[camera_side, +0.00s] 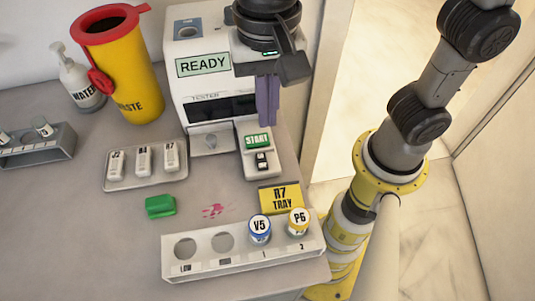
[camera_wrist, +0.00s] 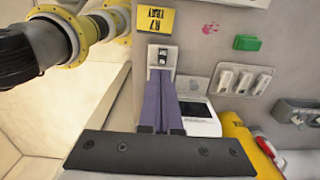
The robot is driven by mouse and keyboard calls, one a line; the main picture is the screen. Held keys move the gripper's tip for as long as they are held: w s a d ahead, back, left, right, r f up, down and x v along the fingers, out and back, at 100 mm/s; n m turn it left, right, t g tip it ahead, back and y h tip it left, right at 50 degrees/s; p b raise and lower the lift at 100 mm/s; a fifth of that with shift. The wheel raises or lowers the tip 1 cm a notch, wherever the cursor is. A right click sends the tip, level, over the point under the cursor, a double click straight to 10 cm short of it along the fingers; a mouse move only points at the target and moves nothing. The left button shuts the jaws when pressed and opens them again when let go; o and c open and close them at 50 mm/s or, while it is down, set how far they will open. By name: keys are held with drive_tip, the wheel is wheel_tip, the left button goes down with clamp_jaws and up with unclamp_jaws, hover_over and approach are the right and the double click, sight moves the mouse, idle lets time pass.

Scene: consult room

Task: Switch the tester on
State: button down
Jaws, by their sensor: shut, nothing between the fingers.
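The white tester (camera_side: 205,75) stands at the back, its screen (camera_side: 203,65) lit and reading READY. Its small control panel (camera_side: 249,163) at the front right carries a green START button (camera_side: 257,141) and a black-and-white switch (camera_side: 262,161). My gripper (camera_side: 267,123) has purple fingers, shut and empty, pointing down just above and behind the START button. I cannot tell whether they touch anything. In the wrist view the fingers (camera_wrist: 160,78) lie over the panel and hide the START button. The switch (camera_wrist: 162,55) shows just beyond their tips.
A yellow R7 TRAY sign (camera_side: 281,198) and a white rack (camera_side: 200,265) with vials V5 (camera_side: 260,229) and P6 (camera_side: 298,221) stand in front. A cartridge tray (camera_side: 145,180), green block (camera_side: 160,206) and yellow waste bin (camera_side: 130,75) are left. A pink stain marks the table.

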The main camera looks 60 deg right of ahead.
sight(267, 168)
wheel_tip(267, 168, down, 12)
drive_tip(key=shift+f, duration=0.1)
idle(0.5)
drive_tip(key=shift+s+f, duration=0.1)
idle(0.4)
drive_tip(key=shift+w+d+r, duration=0.35)
drive_tip(key=shift+w+d, duration=0.1)
drive_tip(key=shift+w, duration=0.1)
wheel_tip(267, 168, up, 14)
drive_tip(key=s+a, duration=0.2)
idle(0.4)
